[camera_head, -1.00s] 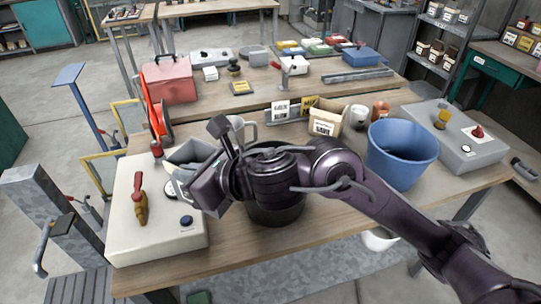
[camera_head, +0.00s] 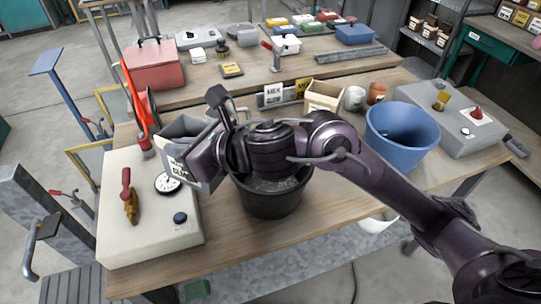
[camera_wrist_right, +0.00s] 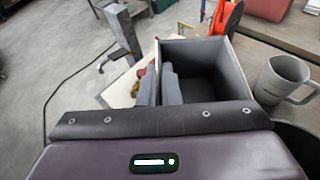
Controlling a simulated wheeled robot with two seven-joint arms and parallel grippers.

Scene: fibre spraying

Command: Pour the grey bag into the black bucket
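The grey bag (camera_head: 185,132), an open box-like container with a white label, is in my right gripper (camera_head: 200,160) at the left-middle of the table, left of the bucket. In the right wrist view the gripper fingers (camera_wrist_right: 160,85) close on one wall of the bag (camera_wrist_right: 205,62), whose open top shows a grey inside. The black bucket (camera_head: 268,203) stands upright on the table below my right wrist. Greyish material shows in it, partly hidden by my arm. I cannot tell whether the bag touches the table. My left gripper is not in view.
A white machine (camera_head: 150,230) with a dial and a red-and-brass valve stands at the left. A blue bucket (camera_head: 402,140) stands right of my arm. A mug (camera_wrist_right: 285,80) is beside the bag. A cardboard box (camera_head: 323,97) is behind. The table front right of the black bucket is clear.

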